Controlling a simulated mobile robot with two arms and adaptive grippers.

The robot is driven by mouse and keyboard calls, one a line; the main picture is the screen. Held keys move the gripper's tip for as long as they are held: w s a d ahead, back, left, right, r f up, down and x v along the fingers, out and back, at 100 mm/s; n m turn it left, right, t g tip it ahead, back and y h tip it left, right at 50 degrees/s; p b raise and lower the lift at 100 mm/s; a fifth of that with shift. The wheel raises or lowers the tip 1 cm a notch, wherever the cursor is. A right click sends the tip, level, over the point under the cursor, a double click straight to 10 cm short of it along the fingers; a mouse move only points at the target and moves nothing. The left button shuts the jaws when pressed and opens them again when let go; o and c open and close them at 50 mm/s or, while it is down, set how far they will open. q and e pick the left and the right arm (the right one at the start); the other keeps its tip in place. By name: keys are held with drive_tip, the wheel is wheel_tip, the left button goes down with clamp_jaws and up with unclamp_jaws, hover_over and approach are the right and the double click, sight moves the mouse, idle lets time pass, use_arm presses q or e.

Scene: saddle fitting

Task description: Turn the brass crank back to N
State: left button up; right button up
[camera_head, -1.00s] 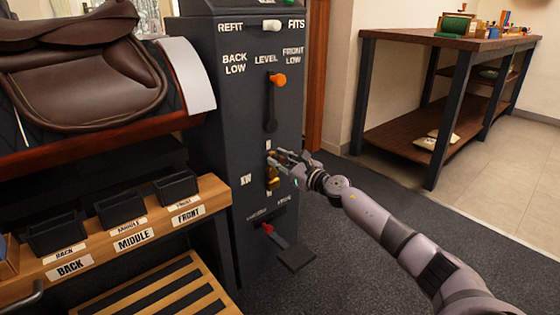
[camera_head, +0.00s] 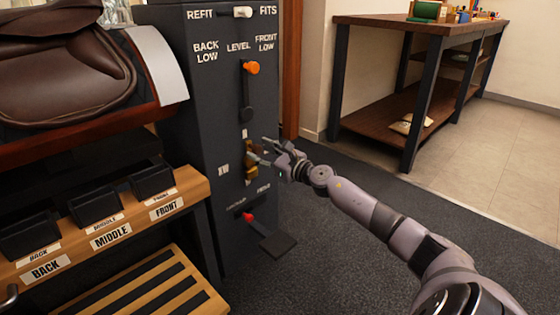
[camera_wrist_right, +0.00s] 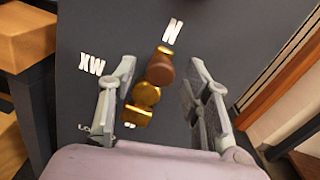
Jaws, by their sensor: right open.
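The brass crank (camera_head: 251,163) is on the front of the dark grey cabinet (camera_head: 220,110), partly hidden by my right gripper in the head view. In the right wrist view the crank has a brass hub (camera_wrist_right: 147,93) and a brown knob (camera_wrist_right: 159,72). The knob lies on the side of the hub towards the white N label (camera_wrist_right: 172,31), and the crank lines up roughly with that label. My right gripper (camera_head: 260,151) is open, with its fingers on either side of the crank in the wrist view (camera_wrist_right: 160,95). I cannot tell whether they touch it. My left gripper is not in view.
Above the crank is an orange-knobbed lever (camera_head: 251,68); below is a red-tipped lever (camera_head: 248,217) near a dark pedal (camera_head: 278,245). A tray shelf (camera_head: 100,240) and saddle (camera_head: 60,65) stand left. A workbench (camera_head: 410,25) stands right, with open floor before it.

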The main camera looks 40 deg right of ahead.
drive_tip(key=s, duration=0.9)
drive_tip(key=shift+s+d, duration=0.3)
drive_tip(key=shift+d, duration=0.05)
